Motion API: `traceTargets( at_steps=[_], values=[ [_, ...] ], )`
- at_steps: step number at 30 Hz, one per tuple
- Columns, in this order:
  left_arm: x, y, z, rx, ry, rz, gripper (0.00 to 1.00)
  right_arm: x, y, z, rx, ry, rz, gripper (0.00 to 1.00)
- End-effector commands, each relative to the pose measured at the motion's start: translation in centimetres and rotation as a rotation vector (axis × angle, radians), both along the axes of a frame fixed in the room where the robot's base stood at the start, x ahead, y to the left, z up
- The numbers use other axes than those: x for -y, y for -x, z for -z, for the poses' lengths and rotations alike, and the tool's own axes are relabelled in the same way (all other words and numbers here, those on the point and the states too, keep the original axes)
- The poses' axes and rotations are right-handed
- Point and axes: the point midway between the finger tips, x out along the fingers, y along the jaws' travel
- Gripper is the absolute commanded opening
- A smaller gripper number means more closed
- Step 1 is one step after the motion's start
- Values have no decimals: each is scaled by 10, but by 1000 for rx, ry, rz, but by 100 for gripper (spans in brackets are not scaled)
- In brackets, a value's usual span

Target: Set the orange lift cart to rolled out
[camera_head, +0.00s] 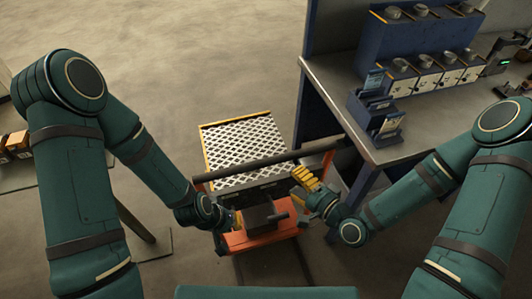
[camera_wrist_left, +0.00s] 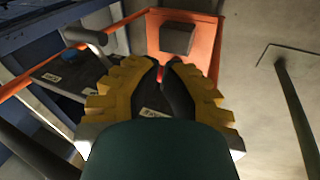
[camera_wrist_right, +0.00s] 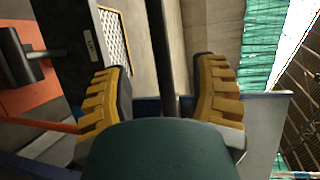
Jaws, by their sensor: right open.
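The orange lift cart (camera_head: 262,238) stands on the floor in the lower middle of the head view. A pale lattice platform (camera_head: 240,150) lies at its far side, and a black handle bar (camera_head: 270,163) crosses above it. My right gripper (camera_head: 303,184) is open beside the cart's right side. In the right wrist view, the dark bar (camera_wrist_right: 165,60) runs between its spread fingers without visible grip. My left gripper (camera_wrist_left: 164,68) is at the cart's left side, mostly hidden in the head view. Its fingertips come together in the left wrist view, with orange cart parts (camera_wrist_left: 190,45) beyond; no held object is clear.
A blue workbench (camera_head: 340,100) with a grey top stands right of the cart, its leg close to the cart's right side. Controls (camera_head: 425,75) and a small blue box (camera_head: 377,115) sit on it. Boxes (camera_head: 15,145) show at far left. Floor beyond the platform is clear.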

Motion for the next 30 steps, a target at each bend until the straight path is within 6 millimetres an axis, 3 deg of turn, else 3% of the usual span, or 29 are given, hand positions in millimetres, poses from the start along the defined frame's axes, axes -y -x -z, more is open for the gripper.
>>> traceTargets(
  at_steps=[9,21,30],
  values=[
    [2,1,43,-6,-6,2,0,-18,-19,9,5,3,-4,59],
    [2,0,34,-3,-6,1,0,-69,-77,19,2,3,-5,59],
    [2,0,34,-3,-6,1,0,-86,-98,25,0,3,-2,59]
  ],
)
